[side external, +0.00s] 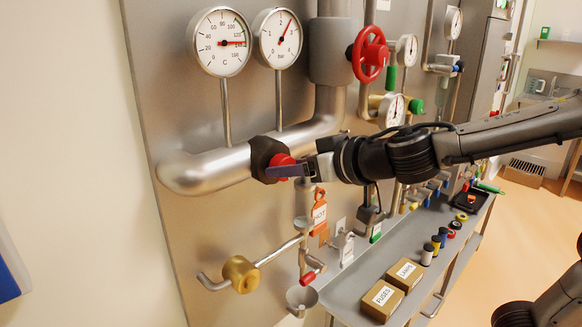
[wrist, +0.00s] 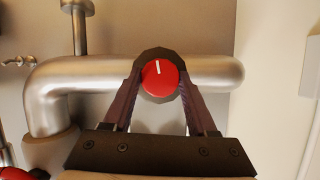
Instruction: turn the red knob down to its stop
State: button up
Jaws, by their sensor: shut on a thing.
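The red knob (wrist: 159,82) sits on a black round collar (wrist: 157,53) on the thick silver pipe. A white mark on its face points almost straight up in the wrist view, leaning slightly left. In the side external view the red knob (side external: 281,160) is partly hidden by my gripper (side external: 284,170), whose purple-grey fingers reach it from the right. In the wrist view my gripper (wrist: 159,88) has one finger on each side of the knob, shut on it. The stop itself cannot be made out.
Two dial gauges (side external: 221,42) stand above the pipe (side external: 205,172). A red handwheel (side external: 370,54) is up to the right. Below are an orange HOT tag (side external: 319,214), a brass valve (side external: 241,273) and a grey shelf (side external: 345,290) with cardboard boxes (side external: 383,300).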

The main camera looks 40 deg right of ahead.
jog(key=shift+a+f+n+t+h, duration=0.3)
jog(key=shift+n+t, duration=1.15)
jog(key=shift+n, duration=3.9)
jog(key=shift+d+f+n+t+h, duration=0.15)
jog(key=shift+n+t+h, duration=0.9)
jog(key=shift+n, duration=4.25)
jog(key=shift+f+n+t+h, duration=0.15)
jog(key=shift+n+t, duration=1.65)
jog(key=shift+n, duration=3.55)
jog(key=o, duration=1.4)
jog(key=shift+c, duration=0.2)
